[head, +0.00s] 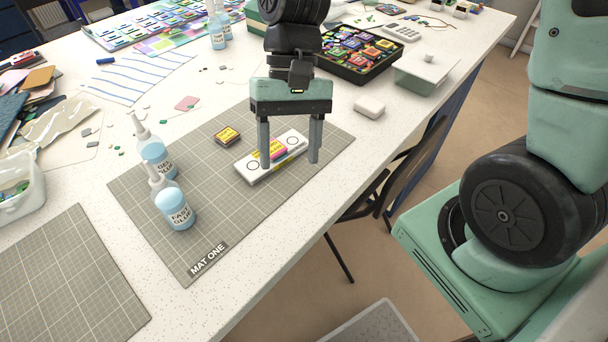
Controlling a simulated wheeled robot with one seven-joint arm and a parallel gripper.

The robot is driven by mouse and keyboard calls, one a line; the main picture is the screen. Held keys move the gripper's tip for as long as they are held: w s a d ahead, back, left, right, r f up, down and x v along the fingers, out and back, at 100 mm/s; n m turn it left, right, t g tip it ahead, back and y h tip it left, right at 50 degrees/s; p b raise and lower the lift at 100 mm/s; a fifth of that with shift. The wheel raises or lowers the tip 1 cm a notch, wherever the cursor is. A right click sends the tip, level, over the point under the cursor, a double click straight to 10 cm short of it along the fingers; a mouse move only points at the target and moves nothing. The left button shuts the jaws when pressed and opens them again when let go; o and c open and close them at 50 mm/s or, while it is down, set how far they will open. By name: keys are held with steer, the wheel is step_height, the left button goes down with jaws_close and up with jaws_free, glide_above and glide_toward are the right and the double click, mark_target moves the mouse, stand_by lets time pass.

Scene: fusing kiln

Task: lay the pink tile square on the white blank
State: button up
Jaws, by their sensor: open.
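The white blank (296,140) is a long pale bar lying at a slant on the grey mat, with a dark ring near each end. A small tile with pink and yellow on it, seemingly the pink tile (281,153), rests on the blank's middle, between the rings. My gripper (290,163) is open, pointing down over the blank. Its left finger stands in front of the tile and hides part of it; its right finger is clear of the tile, near the blank's right end. I cannot tell exactly how squarely the tile sits.
A yellow-and-dark tile (228,136) lies behind the blank on the mat (235,222). Two glue bottles (158,160) (176,208) stand at its left. A white block (369,106) and a black tray (328,57) of colourful pieces are behind right. The mat's front is clear.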

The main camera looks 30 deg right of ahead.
steer(key=s+a+r+n+t+h, duration=0.1)
steer(key=s+n+t, duration=0.1)
steer(key=s+n, duration=0.2)
steer(key=s+a+r+n+t+h, duration=0.1)
steer(key=s+n+t, duration=0.1)
steer(key=s+n, duration=0.3)
steer(key=shift+a+r, duration=0.35)
stand_by(0.3)
